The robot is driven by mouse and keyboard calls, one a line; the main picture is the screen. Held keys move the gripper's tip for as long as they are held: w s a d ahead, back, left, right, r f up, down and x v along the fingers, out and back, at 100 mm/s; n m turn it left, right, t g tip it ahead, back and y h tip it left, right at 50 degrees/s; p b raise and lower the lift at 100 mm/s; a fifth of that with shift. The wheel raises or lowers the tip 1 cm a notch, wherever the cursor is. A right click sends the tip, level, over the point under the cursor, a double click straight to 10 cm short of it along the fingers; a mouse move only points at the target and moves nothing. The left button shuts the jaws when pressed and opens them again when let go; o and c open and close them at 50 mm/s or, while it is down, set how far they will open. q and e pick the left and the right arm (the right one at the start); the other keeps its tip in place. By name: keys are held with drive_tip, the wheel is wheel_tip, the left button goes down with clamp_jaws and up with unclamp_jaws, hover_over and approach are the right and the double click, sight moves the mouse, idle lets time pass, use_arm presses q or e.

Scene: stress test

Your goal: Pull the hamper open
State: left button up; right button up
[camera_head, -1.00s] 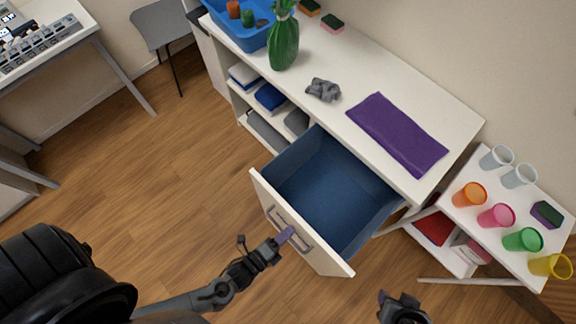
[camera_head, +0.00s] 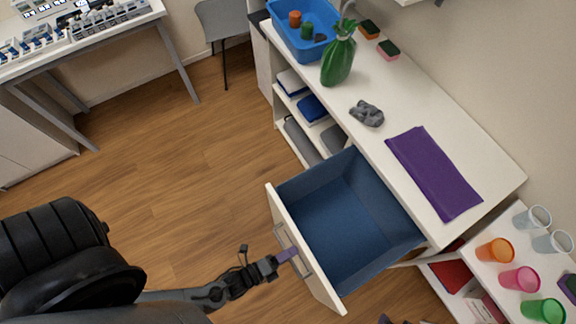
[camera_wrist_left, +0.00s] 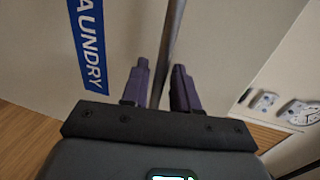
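The hamper is a pull-out bin with a white front (camera_head: 296,243) and an empty blue inside (camera_head: 350,220). It stands well out from the white cabinet. Its front carries a blue "LAUNDRY" label (camera_wrist_left: 88,45) in the left wrist view. My left gripper (camera_head: 287,256) is at the bar handle (camera_head: 305,262) on the front. In the left wrist view, the handle bar (camera_wrist_left: 174,30) runs between the two purple fingers (camera_wrist_left: 160,88), which are close together around it. Only a dark sliver of my right gripper (camera_head: 384,319) shows at the bottom edge.
A side table with cups (camera_head: 494,250) stands at the right. The wooden floor (camera_head: 190,170) left of the hamper is clear.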

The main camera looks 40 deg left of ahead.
use_arm(q)
drive_tip(key=shift+s, duration=0.1)
drive_tip(key=v, duration=1)
drive_tip(key=shift+s+a+p, duration=0.15)
drive_tip(key=shift+s+p, duration=0.15)
drive_tip(key=shift+p, duration=0.1)
drive_tip(key=shift+r, duration=0.1)
